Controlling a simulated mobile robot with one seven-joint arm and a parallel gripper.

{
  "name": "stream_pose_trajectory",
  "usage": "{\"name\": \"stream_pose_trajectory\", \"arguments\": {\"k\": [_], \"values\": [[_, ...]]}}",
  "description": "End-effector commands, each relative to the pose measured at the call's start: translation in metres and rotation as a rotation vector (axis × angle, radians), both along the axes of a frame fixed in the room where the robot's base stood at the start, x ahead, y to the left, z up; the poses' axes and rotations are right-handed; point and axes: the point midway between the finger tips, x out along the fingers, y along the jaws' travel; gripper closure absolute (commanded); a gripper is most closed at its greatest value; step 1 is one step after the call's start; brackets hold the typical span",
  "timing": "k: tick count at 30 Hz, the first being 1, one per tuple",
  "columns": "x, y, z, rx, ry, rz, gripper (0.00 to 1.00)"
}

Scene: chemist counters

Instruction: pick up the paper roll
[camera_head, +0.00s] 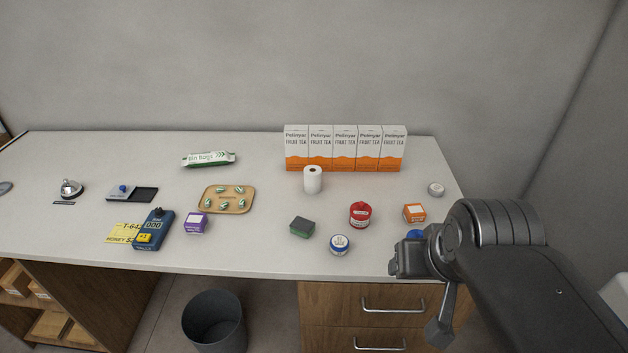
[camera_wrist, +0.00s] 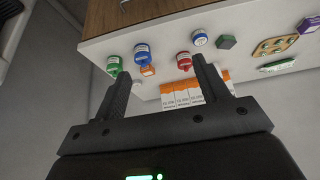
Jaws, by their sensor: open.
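The white paper roll (camera_head: 312,180) stands upright on the counter (camera_head: 262,180) in the head view, just in front of the left part of a row of tea boxes (camera_head: 345,150). I cannot make the roll out in the wrist view, where a finger covers part of the counter by the boxes. My gripper (camera_wrist: 162,82) is open and empty in the wrist view, its two fingers wide apart. It is apart from the roll. In the head view my arm is at the lower right, by the counter's front right corner, and the fingers cannot be made out.
The wrist view shows a green jar (camera_wrist: 114,66). Walls bound the back and right.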

Motion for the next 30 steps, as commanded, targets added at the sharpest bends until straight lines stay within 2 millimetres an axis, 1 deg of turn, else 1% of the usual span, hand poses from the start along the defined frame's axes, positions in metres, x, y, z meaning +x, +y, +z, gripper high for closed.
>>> {"name": "stream_pose_trajectory", "arguments": {"k": [5, 8, 14, 17, 20, 23, 24, 26, 30], "values": [[0.0, 0.0, 0.0, 0.0, 0.0, 0.0, 0.32], [0.0, 0.0, 0.0, 0.0, 0.0, 0.0, 0.24], [0.0, 0.0, 0.0, 0.0, 0.0, 0.0, 0.24], [0.005, 0.001, 0.002, 0.001, 0.0, 0.003, 0.24], [0.021, 0.003, 0.007, 0.003, 0.0, 0.011, 0.24], [0.048, 0.008, 0.014, 0.008, -0.003, 0.023, 0.24], [0.061, 0.011, 0.016, 0.009, -0.005, 0.03, 0.24], [0.082, 0.015, 0.019, 0.011, -0.008, 0.038, 0.24], [0.13, 0.026, 0.022, 0.016, -0.015, 0.057, 0.24]]}}
